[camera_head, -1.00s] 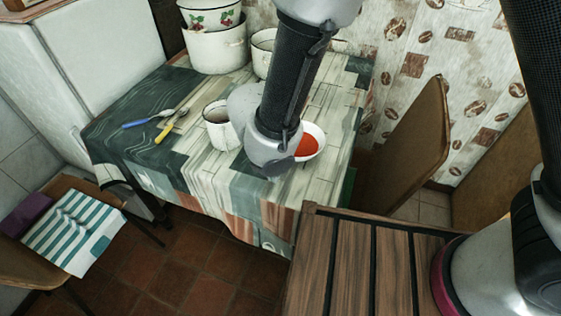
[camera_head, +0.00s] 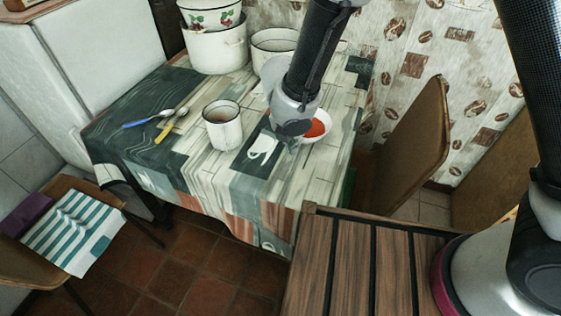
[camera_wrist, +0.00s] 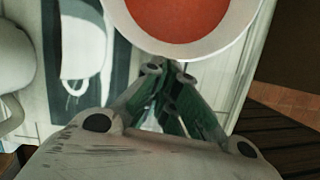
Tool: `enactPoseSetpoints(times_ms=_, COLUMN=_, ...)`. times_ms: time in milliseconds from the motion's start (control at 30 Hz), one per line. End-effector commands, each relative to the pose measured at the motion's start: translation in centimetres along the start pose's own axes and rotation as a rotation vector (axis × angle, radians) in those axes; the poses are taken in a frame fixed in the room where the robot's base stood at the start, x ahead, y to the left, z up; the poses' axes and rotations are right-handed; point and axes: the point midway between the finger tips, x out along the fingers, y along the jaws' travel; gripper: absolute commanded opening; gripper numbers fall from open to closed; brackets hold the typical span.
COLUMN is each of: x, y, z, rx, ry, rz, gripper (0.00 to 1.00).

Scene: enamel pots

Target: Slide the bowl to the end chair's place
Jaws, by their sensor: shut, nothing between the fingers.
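The bowl (camera_head: 327,124) is white with red contents and stands upright near the right end of the cloth-covered table (camera_head: 205,160). In the wrist view the bowl (camera_wrist: 190,48) fills the top middle. My gripper (camera_wrist: 165,70) is shut and empty, its fingertips at or very near the bowl's near rim; I cannot tell if they touch. In the head view my wrist hides the fingers and part of the bowl. A wooden chair (camera_head: 410,145) stands at the table's right end. Another chair (camera_head: 30,265), with a striped towel (camera_head: 75,228), stands at the lower left.
A white mug (camera_head: 222,130) stands left of the bowl; yellow-handled (camera_head: 165,132) and blue-handled (camera_head: 137,123) spoons lie farther left. Large pots (camera_head: 217,50) (camera_head: 272,45) stand at the back. A slatted wooden surface (camera_head: 350,265) is in front. Cloth near the right corner is clear.

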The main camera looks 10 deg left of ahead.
Motion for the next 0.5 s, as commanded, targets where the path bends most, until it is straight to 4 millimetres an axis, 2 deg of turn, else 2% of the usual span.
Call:
enactPoseSetpoints(times_ms=100, x=1.1, y=0.0, z=3.6, rx=0.007, ry=0.0, rz=0.0, gripper=0.0)
enactPoseSetpoints(times_ms=300, x=2.6, y=0.0, z=8.7, rx=0.004, ry=-0.001, rz=0.0, gripper=0.0)
enactPoseSetpoints(times_ms=400, x=3.0, y=0.0, z=10.2, rx=0.002, ry=-0.001, rz=0.001, gripper=0.0)
enactPoseSetpoints(times_ms=500, x=3.3, y=0.0, z=10.8, rx=0.0, ry=0.0, rz=0.0, gripper=0.0)
